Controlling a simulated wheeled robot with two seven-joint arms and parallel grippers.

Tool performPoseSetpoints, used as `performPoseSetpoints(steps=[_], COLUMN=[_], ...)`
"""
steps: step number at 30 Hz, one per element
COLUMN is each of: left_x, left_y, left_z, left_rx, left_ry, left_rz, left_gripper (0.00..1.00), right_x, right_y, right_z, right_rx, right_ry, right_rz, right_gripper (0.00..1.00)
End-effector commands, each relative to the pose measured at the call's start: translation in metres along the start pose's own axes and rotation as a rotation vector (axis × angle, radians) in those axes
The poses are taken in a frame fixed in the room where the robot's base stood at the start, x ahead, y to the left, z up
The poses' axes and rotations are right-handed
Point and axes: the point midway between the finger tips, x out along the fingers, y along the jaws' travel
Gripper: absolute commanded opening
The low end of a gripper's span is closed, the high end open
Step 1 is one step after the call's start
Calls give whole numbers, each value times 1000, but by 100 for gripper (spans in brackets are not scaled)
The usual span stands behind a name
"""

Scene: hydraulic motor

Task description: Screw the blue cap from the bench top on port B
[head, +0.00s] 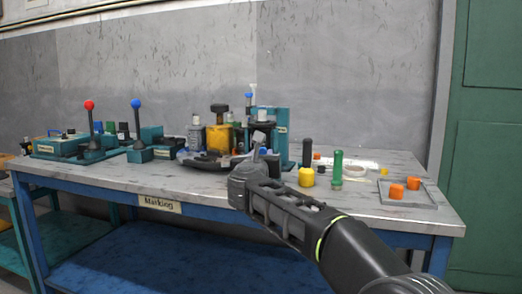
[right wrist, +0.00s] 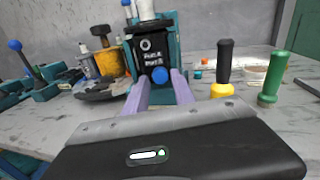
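The hydraulic motor stand (right wrist: 186,60) is teal with a dark block in front, and it stands on the bench. The block carries white Port A and Port B lettering (right wrist: 152,56). The blue cap (right wrist: 159,75) is just below the lettering, between the two fingers of my right gripper (right wrist: 160,79). The fingers look closed on its sides. I cannot tell whether the cap is seated on the port or just in front of it. In the head view my right gripper (head: 260,142) is in front of the stand (head: 283,135). My left gripper is out of view.
A black-and-yellow tool (head: 306,165) and a green-handled tool (head: 337,170) stand right of my gripper. A tray (head: 421,200) with orange caps (head: 397,191) is at the right end. A yellow unit (head: 218,138) and lever blocks (head: 93,145) stand to the left.

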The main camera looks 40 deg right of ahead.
Motion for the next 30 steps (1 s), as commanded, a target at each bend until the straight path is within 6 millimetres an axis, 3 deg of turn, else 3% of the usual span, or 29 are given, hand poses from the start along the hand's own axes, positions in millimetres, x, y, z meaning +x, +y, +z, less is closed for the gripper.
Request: performPoseSetpoints(steps=[1,4,9,30], left_x=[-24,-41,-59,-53], left_y=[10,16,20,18], left_z=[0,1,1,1], left_rx=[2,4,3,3], left_ry=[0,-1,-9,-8], left_rz=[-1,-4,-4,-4], left_gripper=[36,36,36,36], right_x=[0,0,0,2], right_y=[-1,-1,-1,-4], right_z=[15,14,7,-2], right_rx=[-123,-377,-627,-670], right_ry=[2,1,0,3], right_rz=[1,2,0,-4], right_gripper=[31,31,31,31])
